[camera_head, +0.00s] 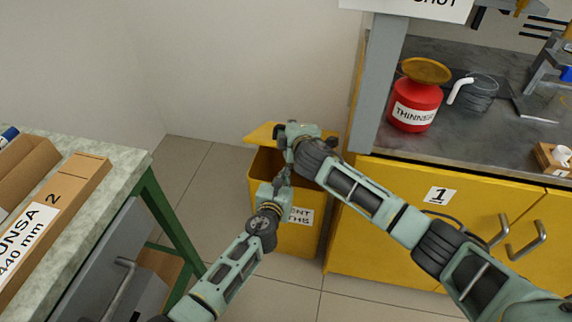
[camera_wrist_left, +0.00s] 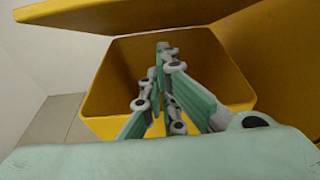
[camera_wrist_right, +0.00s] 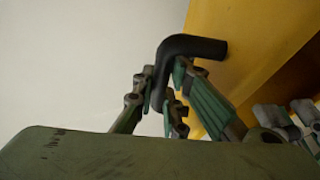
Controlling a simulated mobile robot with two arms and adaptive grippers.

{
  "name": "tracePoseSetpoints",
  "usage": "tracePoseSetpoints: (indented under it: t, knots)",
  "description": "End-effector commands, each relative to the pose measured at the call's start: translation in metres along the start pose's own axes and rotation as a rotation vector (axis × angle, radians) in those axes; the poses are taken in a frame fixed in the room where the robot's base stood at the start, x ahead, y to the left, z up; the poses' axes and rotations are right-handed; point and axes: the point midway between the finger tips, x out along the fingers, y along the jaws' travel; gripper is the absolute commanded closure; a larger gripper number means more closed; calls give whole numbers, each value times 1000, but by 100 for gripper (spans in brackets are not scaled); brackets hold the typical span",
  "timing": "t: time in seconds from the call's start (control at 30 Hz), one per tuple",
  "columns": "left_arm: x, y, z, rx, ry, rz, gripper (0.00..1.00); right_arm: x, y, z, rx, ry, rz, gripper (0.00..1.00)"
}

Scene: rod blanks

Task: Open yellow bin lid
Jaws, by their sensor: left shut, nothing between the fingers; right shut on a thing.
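The yellow bin (camera_head: 300,238) stands on the floor between the two workbenches, with a partly hidden white label on its front. Its yellow lid (camera_head: 262,133) is raised, and the dark inside shows below it. In the left wrist view the lid (camera_wrist_left: 120,14) hangs over the open mouth of the bin (camera_wrist_left: 212,62). My right gripper (camera_head: 288,132) is shut on the black bent handle (camera_wrist_right: 196,45) at the lid's edge. My left gripper (camera_head: 284,176) is shut and empty in front of the bin's mouth. My arms hide part of the bin.
A yellow cabinet (camera_head: 372,217) stands close on the right, with a red thinner can (camera_head: 415,103) on its top. A green-legged bench (camera_head: 120,160) with cardboard boxes (camera_head: 62,215) stands on the left. Floor shows between that bench and the bin.

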Motion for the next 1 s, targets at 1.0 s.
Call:
tracePoseSetpoints:
  t: [1.0]
  knots:
    - [9, 1, 50, 3, -4, 0, 100, 0, 1, -1, 6, 3, 2, 100]
